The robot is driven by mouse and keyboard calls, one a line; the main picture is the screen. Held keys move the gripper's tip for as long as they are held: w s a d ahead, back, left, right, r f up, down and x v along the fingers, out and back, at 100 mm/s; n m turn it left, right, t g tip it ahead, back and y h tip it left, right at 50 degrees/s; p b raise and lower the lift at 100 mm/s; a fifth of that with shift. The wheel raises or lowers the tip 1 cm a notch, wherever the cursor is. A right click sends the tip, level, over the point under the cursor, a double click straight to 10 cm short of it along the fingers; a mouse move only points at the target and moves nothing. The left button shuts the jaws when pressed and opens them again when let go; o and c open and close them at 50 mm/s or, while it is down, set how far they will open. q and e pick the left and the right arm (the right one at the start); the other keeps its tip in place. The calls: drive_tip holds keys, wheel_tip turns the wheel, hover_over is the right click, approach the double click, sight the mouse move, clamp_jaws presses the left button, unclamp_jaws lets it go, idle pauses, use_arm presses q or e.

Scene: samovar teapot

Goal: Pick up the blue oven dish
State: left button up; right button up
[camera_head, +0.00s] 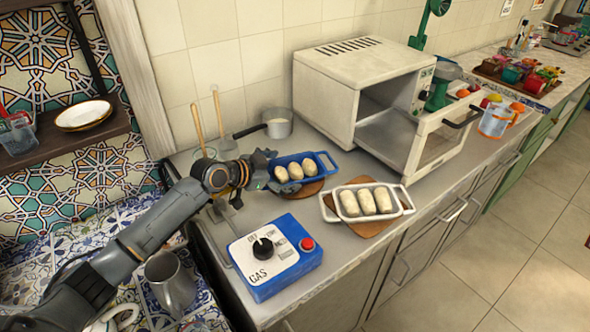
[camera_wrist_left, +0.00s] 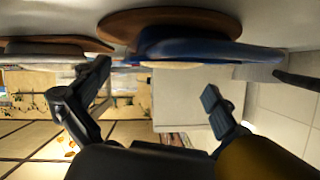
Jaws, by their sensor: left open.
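The blue oven dish (camera_head: 322,161) holds three pale loaf-like pieces and sits on a round brown board on the counter. My left gripper (camera_head: 264,171) is at the dish's left end, open, with nothing between its fingers. Part of that end is hidden behind the gripper. In the left wrist view the blue dish (camera_wrist_left: 205,48) shows at the top on its brown board (camera_wrist_left: 125,25), beyond the spread fingers of my left gripper (camera_wrist_left: 157,78). I cannot tell whether a finger touches the dish. My right gripper is not in view.
A white dish (camera_head: 407,199) with similar pieces stands on a board to the right. A blue box with a knob (camera_head: 258,284) is in front. A saucepan (camera_head: 279,122) stands behind, and an open white oven (camera_head: 340,95) is at the back right.

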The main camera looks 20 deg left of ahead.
sight(293, 170)
use_arm(q)
drive_tip(key=x, duration=0.3)
drive_tip(key=shift+w+d+f, duration=0.15)
drive_tip(key=shift+w, duration=0.05)
